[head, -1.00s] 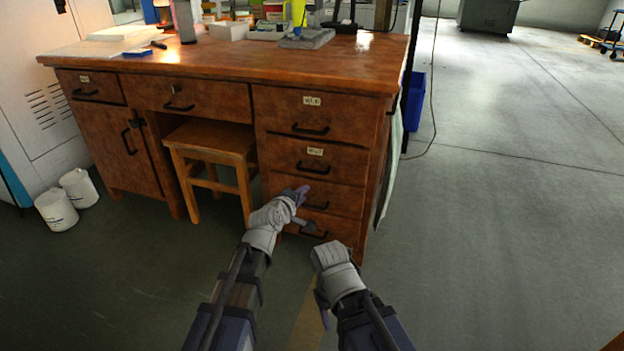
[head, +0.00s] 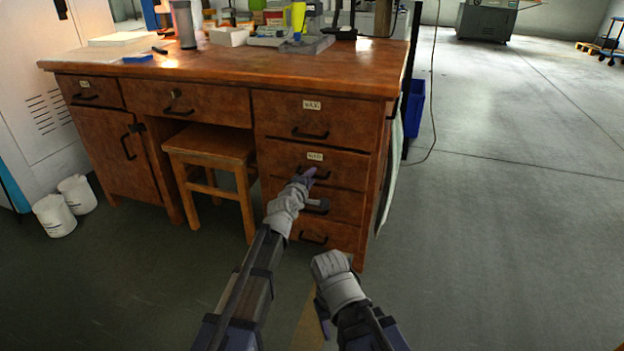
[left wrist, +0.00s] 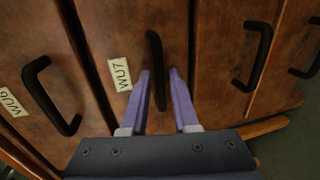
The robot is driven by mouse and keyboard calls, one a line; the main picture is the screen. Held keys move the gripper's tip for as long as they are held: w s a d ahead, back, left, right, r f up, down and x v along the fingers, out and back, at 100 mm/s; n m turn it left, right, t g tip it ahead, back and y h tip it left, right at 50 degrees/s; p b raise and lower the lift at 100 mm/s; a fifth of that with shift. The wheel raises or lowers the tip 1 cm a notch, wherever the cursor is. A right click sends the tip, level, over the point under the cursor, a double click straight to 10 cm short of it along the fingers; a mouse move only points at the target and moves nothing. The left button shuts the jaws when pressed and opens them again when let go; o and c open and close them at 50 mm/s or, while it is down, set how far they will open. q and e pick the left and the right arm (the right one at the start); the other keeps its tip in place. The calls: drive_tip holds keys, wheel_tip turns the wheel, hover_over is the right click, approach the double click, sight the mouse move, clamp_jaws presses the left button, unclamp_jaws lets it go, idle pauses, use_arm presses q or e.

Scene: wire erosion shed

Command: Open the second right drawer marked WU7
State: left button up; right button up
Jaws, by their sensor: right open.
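The WU7 drawer (head: 345,166), second from the top in the desk's right-hand stack, looks shut and flush. Its white WU7 label (left wrist: 119,74) and black bar handle (left wrist: 154,50) show in the left wrist view. My left gripper (head: 305,177) is at this handle and partly hides it in the head view. Its purple fingers (left wrist: 160,74) are open in the left wrist view, one on each side of the handle's lower part in the picture; I cannot tell whether they touch it. My right gripper (head: 323,314) is open and low in front of the desk, away from the drawers.
The WU6 drawer (head: 275,115) is above, with its own handle (left wrist: 50,96). Two more drawers are below. A wooden stool (head: 212,146) stands under the desk's middle. The desktop (head: 250,65) carries several items. A blue bin (head: 414,105) is behind the desk's right side.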

use_arm(q)
drive_tip(key=shift+w+d+f, duration=0.1)
drive_tip(key=shift+w+d, duration=0.1)
drive_tip(key=shift+w, duration=0.35)
clamp_jaws()
drive_tip(key=shift+s, duration=0.1)
idle(0.9)
